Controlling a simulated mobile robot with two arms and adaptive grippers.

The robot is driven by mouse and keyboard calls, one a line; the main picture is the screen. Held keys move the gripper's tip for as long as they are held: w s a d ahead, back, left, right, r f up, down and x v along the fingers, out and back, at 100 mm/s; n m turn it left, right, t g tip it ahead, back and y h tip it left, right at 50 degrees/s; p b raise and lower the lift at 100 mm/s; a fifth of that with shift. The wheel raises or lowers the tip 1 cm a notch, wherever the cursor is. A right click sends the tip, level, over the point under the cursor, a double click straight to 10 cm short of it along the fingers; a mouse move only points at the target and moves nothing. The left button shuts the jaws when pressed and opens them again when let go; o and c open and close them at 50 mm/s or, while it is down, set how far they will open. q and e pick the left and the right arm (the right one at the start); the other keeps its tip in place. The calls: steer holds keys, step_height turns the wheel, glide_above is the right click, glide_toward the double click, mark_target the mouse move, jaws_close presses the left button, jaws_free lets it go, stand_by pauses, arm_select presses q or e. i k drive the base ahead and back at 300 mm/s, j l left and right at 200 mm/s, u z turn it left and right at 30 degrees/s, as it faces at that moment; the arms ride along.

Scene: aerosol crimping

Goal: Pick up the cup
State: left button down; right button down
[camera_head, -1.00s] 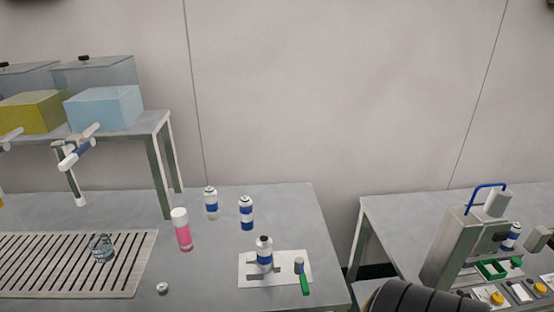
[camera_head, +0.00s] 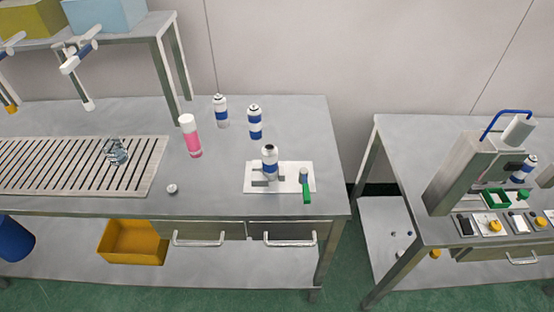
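A clear glass cup (camera_head: 117,152) stands on the slatted metal drain grate (camera_head: 60,168) at the left of the steel table. It looks upright, and I cannot tell whether it holds anything. Neither of my grippers shows in the current view, so nothing of mine is near the cup.
A pink bottle with a white cap (camera_head: 190,136), white-and-blue cans (camera_head: 255,122) and a small cap (camera_head: 172,189) stand right of the grate. A white plate (camera_head: 308,170) holds another can. Dispenser taps (camera_head: 70,62) hang above the grate. A crimping machine (camera_head: 466,168) stands right, beyond a gap.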

mark_target(115, 151)
steer(key=i+l+u, duration=0.15)
steer(key=u, duration=0.2)
steer(key=i+l+u, duration=0.15)
steer(key=u, duration=0.2)
steer(key=l+u, duration=0.35)
steer(key=i+j, duration=0.05)
